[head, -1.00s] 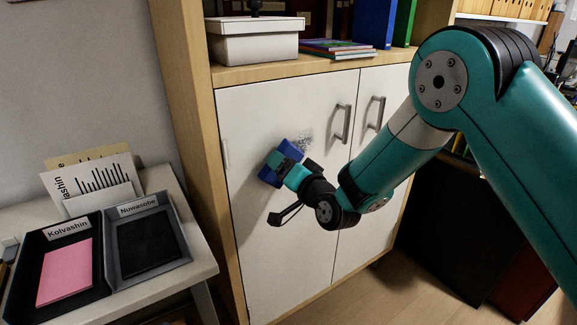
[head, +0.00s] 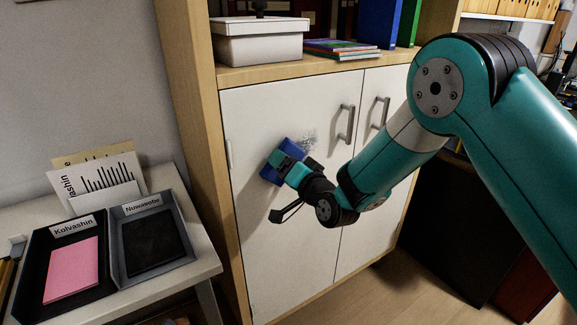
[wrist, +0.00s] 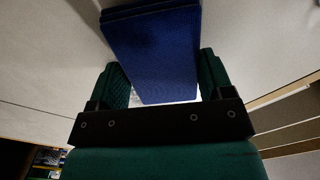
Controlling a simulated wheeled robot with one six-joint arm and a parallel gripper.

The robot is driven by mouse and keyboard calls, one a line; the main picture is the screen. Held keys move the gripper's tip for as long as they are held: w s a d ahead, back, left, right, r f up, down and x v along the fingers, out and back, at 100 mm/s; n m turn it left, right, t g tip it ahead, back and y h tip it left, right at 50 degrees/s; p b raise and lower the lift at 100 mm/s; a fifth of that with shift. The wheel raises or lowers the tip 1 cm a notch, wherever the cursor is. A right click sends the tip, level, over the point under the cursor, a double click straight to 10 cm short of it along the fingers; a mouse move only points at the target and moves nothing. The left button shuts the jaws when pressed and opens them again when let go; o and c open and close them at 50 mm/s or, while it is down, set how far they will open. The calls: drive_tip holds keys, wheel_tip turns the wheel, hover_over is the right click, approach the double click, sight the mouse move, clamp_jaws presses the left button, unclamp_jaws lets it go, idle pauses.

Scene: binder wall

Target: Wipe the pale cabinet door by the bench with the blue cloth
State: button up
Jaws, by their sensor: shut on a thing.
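The pale cabinet door (head: 265,115) by the bench is the left of two white doors and is closed. A grey speckled smudge (head: 309,136) shows on it, just up and right of my gripper. My gripper (head: 282,163) is shut on the folded blue cloth (head: 271,174) in front of this door. In the wrist view the blue cloth (wrist: 155,50) stands out between the two green fingers. The cloth is at or very close to the door; I cannot tell whether it touches. Part of the door is hidden behind my arm.
Metal handles (head: 346,124) stick out from the doors. A white box (head: 258,42) and several flat books (head: 340,48) lie on the cabinet top. The bench (head: 190,278) at left holds trays labelled Kolvashin (head: 40,265) and Nuwasobe (head: 190,256). Floor shows at lower right.

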drive_tip(key=shift+w+a+p, duration=0.25)
drive_tip(key=shift+w+p, duration=0.05)
drive_tip(key=shift+w, duration=0.05)
